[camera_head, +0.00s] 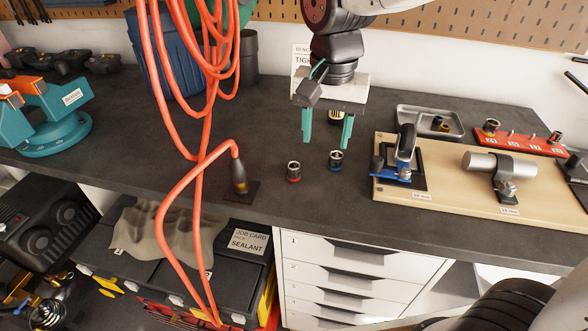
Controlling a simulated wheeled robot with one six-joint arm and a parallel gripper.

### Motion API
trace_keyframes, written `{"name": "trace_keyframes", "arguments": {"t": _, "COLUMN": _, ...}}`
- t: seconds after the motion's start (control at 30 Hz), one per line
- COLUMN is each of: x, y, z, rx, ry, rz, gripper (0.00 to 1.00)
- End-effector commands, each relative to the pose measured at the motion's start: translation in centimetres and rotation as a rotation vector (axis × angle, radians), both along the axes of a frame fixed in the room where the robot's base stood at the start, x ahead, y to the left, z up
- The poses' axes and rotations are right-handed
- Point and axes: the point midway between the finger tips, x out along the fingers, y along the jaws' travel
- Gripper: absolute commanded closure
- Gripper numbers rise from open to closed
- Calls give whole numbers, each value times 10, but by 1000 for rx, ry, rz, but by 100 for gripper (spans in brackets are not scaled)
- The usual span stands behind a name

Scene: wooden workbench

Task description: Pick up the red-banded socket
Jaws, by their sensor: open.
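The red-banded socket (293,172) is a small dark metal cylinder with a red ring near its base. It stands upright on the dark benchtop near the front edge. A similar socket with a blue band (335,160) stands just to its right and a little farther back. My gripper (327,137) points down with its two teal fingers apart and nothing between them. Its fingertips appear above and behind the two sockets in the picture. The exact height over the bench is hard to tell.
An orange hose (199,120) hangs in front at left, ending in a dark fitting (239,178). A wooden fixture board (440,200) with clamps lies at right. Behind it are a metal tray (430,112) and a red socket rail (520,142). A teal vise (50,128) stands far left.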

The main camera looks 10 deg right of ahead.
Motion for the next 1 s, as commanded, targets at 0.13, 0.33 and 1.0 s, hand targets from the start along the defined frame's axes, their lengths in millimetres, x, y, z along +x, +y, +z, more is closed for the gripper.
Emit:
{"name": "trace_keyframes", "arguments": {"t": 0.13, "x": 18, "y": 39, "z": -17, "rx": -6, "ry": 16, "rz": -53, "gripper": 50}}
{"name": "trace_keyframes", "arguments": {"t": 0.33, "x": 24, "y": 53, "z": -33, "rx": -9, "ry": 22, "rz": -82, "gripper": 50}}
{"name": "trace_keyframes", "arguments": {"t": 1.0, "x": 29, "y": 53, "z": -101, "rx": -7, "ry": 19, "rz": -82, "gripper": 50}}
